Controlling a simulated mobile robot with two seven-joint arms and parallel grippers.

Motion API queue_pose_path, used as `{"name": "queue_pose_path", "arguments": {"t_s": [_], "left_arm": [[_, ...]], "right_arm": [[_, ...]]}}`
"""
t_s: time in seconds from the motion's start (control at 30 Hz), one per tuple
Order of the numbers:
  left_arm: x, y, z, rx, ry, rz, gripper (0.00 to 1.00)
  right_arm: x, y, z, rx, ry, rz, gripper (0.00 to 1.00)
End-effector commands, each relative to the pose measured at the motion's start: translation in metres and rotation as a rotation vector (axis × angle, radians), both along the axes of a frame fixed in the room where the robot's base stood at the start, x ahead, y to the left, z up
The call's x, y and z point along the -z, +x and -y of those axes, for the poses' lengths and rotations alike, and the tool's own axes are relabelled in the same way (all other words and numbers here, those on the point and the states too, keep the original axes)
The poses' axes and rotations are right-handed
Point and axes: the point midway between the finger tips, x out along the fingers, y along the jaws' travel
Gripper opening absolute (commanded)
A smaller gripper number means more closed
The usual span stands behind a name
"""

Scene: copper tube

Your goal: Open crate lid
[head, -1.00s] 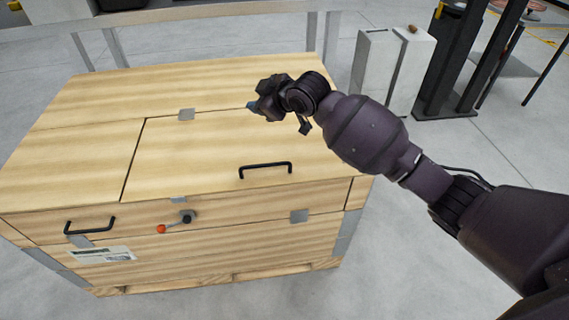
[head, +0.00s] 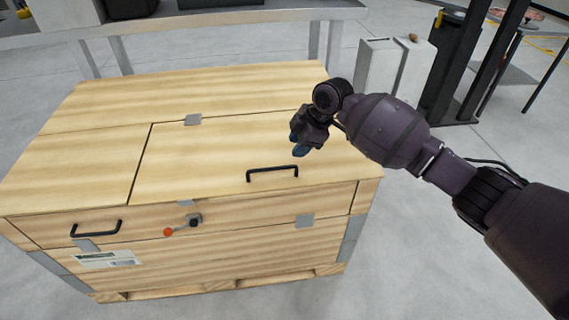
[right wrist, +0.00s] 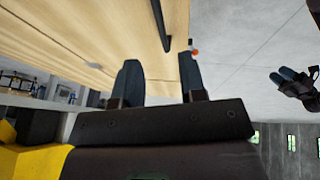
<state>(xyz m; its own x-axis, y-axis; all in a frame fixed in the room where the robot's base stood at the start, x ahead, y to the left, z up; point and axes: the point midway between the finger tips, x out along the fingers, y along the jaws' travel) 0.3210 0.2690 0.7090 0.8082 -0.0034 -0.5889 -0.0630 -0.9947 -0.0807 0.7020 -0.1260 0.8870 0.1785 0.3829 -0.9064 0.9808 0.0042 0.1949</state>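The wooden crate (head: 80,185) stands on the floor in the head view. Its lid (head: 205,165), the front right panel of the top, lies flat and closed. A black bar handle (head: 272,174) sits near the lid's front edge; a black bar also shows in the right wrist view (right wrist: 162,25). A latch with a red knob (head: 168,232) is on the front face. My right gripper (head: 301,148) is above the lid, behind and right of the handle, fingers pointing down. In the right wrist view its fingers (right wrist: 160,80) are apart with nothing between them. My left gripper (right wrist: 297,82) shows small at the right edge there.
A second black handle (head: 97,229) is on the crate's front left. A grey table (head: 200,22) stands behind the crate. White bins (head: 385,75) and a dark upright frame (head: 450,75) stand at the back right. The floor in front is clear.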

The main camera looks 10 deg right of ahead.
Motion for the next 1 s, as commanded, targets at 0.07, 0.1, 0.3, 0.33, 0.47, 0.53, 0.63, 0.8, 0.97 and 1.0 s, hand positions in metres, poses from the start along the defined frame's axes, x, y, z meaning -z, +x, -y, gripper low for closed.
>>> {"name": "queue_pose_path", "arguments": {"t_s": [0.07,0.1,0.3,0.33,0.47,0.53,0.63,0.8,0.97,1.0], "left_arm": [[0.006,-0.002,0.000,-0.001,-0.001,-0.009,0.43],[0.007,-0.003,0.001,0.000,-0.001,-0.011,0.43],[0.013,-0.002,0.002,0.003,-0.002,-0.017,0.43],[0.014,-0.002,0.002,0.003,-0.002,-0.018,0.43],[0.018,-0.002,0.001,0.006,0.000,-0.024,0.43],[0.019,-0.002,0.001,0.007,0.002,-0.026,0.43],[0.019,-0.001,0.000,0.009,0.005,-0.024,0.43],[0.016,0.002,-0.001,0.015,0.010,-0.016,0.43],[0.014,0.004,-0.001,0.016,0.010,-0.010,0.43],[0.014,0.004,-0.001,0.016,0.010,-0.009,0.43]], "right_arm": [[0.017,0.001,-0.006,-0.001,0.001,-0.005,0.38],[0.023,0.003,-0.008,0.000,0.000,-0.006,0.38],[0.055,0.009,-0.021,0.002,0.000,-0.006,0.38],[0.059,0.010,-0.023,0.002,0.000,-0.006,0.38],[0.074,0.013,-0.030,0.002,0.001,-0.005,0.38],[0.079,0.014,-0.032,0.002,0.000,-0.003,0.38],[0.083,0.016,-0.034,0.002,0.000,-0.001,0.38],[0.084,0.017,-0.036,0.002,0.000,0.001,0.38],[0.084,0.017,-0.036,0.002,0.000,0.001,0.38],[0.084,0.017,-0.036,0.002,0.000,0.001,0.37]]}}
